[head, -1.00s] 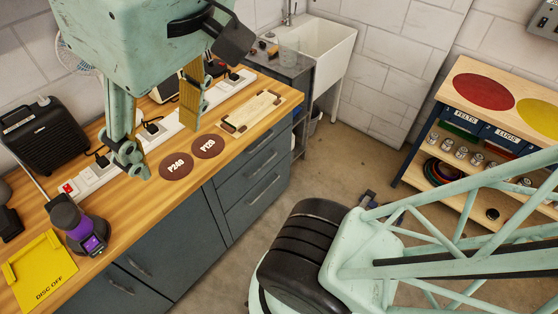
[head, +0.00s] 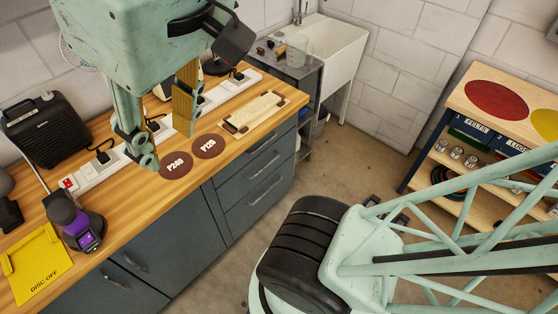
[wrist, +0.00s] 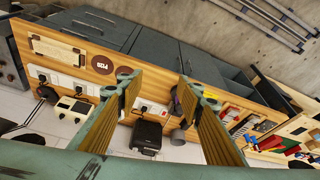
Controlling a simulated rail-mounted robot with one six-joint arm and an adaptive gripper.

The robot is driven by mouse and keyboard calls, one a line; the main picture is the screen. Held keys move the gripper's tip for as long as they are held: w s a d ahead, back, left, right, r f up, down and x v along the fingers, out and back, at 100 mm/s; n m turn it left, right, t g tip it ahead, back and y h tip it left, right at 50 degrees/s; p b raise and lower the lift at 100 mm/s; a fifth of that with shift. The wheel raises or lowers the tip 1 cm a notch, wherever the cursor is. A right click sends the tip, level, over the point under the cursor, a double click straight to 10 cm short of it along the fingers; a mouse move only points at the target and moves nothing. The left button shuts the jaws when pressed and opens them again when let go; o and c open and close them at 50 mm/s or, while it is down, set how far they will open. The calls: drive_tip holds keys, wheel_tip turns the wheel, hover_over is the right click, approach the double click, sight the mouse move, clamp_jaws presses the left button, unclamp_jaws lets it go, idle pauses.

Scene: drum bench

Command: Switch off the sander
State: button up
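The sander (head: 76,218), dark grey and purple with a small purple screen, stands on the bench at the left in the head view. In the wrist view a purple patch of it (wrist: 174,98) shows beside the right finger, partly hidden. My gripper (head: 167,147) hangs above the bench, right of the sander and apart from it. Its fingers are spread with nothing between them; the wrist view also shows the open gap of my gripper (wrist: 154,80). A red switch (head: 67,183) sits on the white power strip (head: 92,171) behind the sander.
A black box-shaped device (head: 45,130) stands behind the strip. A yellow plate marked DISC OFF (head: 37,268) lies left of the sander. Discs P240 (head: 175,165) and P120 (head: 208,146) lie flat near the bench's front edge. Bare wood (head: 125,205) lies between sander and discs.

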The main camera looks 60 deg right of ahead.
drive_tip(key=shift+w+a+f, duration=0.1)
drive_tip(key=shift+w, duration=0.35)
drive_tip(key=c, duration=0.8)
drive_tip(key=shift+w, duration=0.65)
clamp_jaws()
drive_tip(key=w+a+f+m+g+p, duration=0.1)
drive_tip(key=w+a+f, duration=0.25)
drive_tip(key=w, duration=0.65)
drive_tip(key=w+a+f+m+g, duration=0.1)
drive_tip(key=w+a+f+g, duration=0.2)
drive_tip(key=w, duration=0.7)
drive_tip(key=w+a+f, duration=0.6)
drive_tip(key=f, duration=0.3)
drive_tip(key=w+a+f+h, duration=0.1)
drive_tip(key=w+a+f, duration=0.5)
drive_tip(key=f, duration=0.3)
drive_tip(key=shift+m+p, duration=0.3)
drive_tip(key=shift+p, duration=0.05)
drive_tip(key=shift+f, duration=0.1)
